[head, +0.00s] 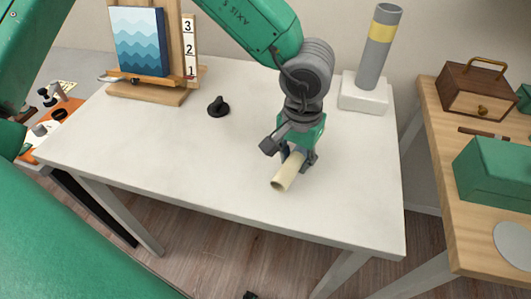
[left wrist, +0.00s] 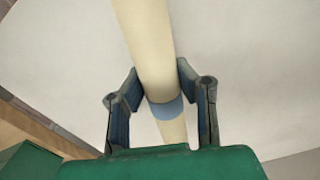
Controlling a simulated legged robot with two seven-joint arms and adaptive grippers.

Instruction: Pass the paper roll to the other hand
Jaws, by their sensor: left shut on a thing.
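The paper roll (head: 286,174) is a cream tube near the front of the white table (head: 200,150). My left gripper (head: 291,158) reaches down from above and is shut on it. In the left wrist view the roll (left wrist: 147,45) runs lengthwise between the two fingers of the left gripper (left wrist: 160,88), with a blue-grey band around it near the fingertips. One end of the roll points toward the table's front edge; the gripper hides the other end in the head view. I cannot tell whether the roll touches the tabletop. My right gripper is not seen.
A wooden easel with a blue wave picture (head: 138,42) stands at the back left. A small black knob-like object (head: 218,107) sits mid-table. A grey post with a yellow band (head: 378,50) stands at back right. A wooden side table (head: 450,180) holds boxes. The front-left tabletop is clear.

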